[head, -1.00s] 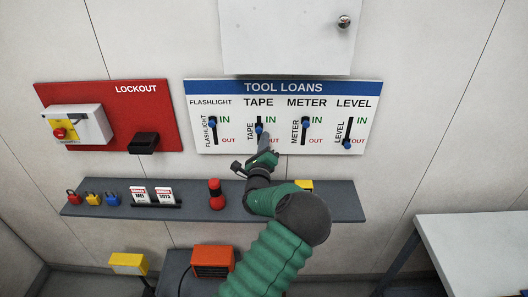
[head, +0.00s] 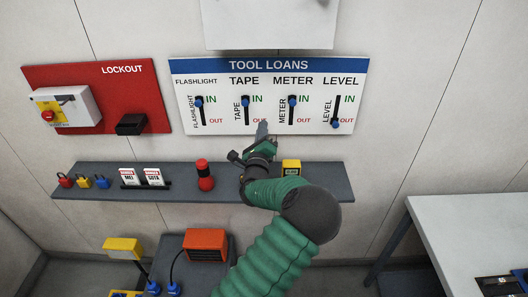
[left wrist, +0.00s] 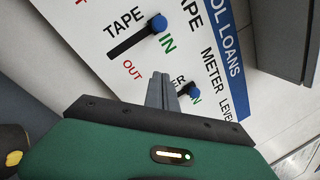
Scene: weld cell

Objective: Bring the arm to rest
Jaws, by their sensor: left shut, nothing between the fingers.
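My left gripper (head: 262,128) is shut and empty, in front of the lower edge of the TOOL LOANS board (head: 185,125). In the left wrist view its closed fingers (left wrist: 161,90) point at the board, apart from the blue TAPE knob (left wrist: 159,23). The TAPE knob (head: 245,101) stands at the IN end of its slot. The FLASHLIGHT knob (head: 198,102) and METER knob (head: 292,101) are also at IN. The LEVEL knob (head: 335,125) is at OUT. My right gripper is out of view.
A grey shelf (head: 330,185) below the board holds padlocks, tags, a red-and-black item (head: 204,175) and a yellow meter (head: 291,168), close to my arm. A red LOCKOUT board (head: 140,85) is at left. A pale table (head: 450,230) stands at right.

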